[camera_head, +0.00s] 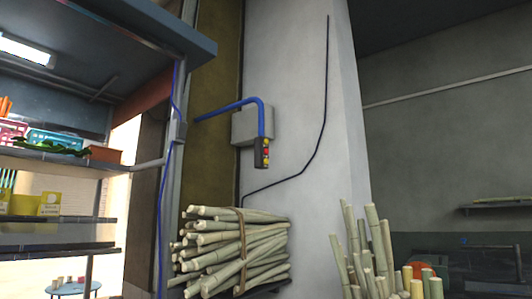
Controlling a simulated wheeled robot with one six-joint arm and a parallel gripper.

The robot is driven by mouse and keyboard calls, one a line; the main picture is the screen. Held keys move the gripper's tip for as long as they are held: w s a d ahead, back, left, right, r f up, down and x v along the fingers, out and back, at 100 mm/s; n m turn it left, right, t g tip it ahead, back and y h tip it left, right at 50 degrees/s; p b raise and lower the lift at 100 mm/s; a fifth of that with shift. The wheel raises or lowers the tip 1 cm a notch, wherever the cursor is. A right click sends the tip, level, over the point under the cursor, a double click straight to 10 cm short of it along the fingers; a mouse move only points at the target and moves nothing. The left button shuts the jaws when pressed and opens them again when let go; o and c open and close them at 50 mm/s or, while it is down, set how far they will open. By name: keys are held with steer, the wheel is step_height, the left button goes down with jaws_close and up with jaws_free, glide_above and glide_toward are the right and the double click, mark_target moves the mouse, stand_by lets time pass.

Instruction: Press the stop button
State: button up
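The buttons are too small for me to read any label, so I cannot tell for sure which is the stop button. My gripper is not in view.
A grey box (243,123) is on the pale pillar (290,90) behind the control box. A tied bundle of cane (235,250) lies below, and more cane (375,255) stands at the lower right. Shelves (55,155) with goods fill the left side.

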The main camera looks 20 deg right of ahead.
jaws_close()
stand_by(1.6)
